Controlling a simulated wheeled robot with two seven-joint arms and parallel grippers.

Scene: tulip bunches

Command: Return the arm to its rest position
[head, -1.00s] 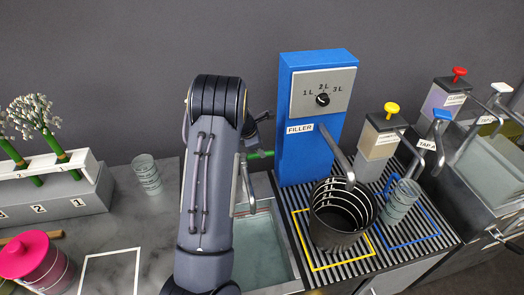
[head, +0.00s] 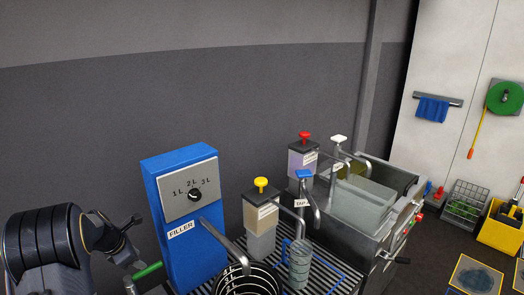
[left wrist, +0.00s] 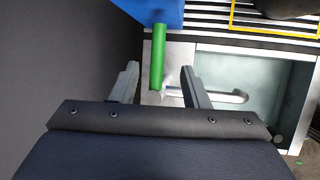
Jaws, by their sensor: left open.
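My left arm comes in at the lower left of the head view, its gripper (head: 133,270) by the lower left side of the blue filler (head: 180,228). In the left wrist view my left gripper (left wrist: 160,78) is open, with one finger on each side of the line of a green bar (left wrist: 159,48). The bar reaches out from the blue filler, and nothing is gripped. The bar also shows as a short green piece in the head view (head: 148,271). My right gripper is in no view.
The dark bucket (head: 250,281) stands under the filler spout. Yellow-topped (head: 261,215) and red-topped (head: 303,158) dispensers stand behind. A metal basin (left wrist: 250,70) lies near my gripper.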

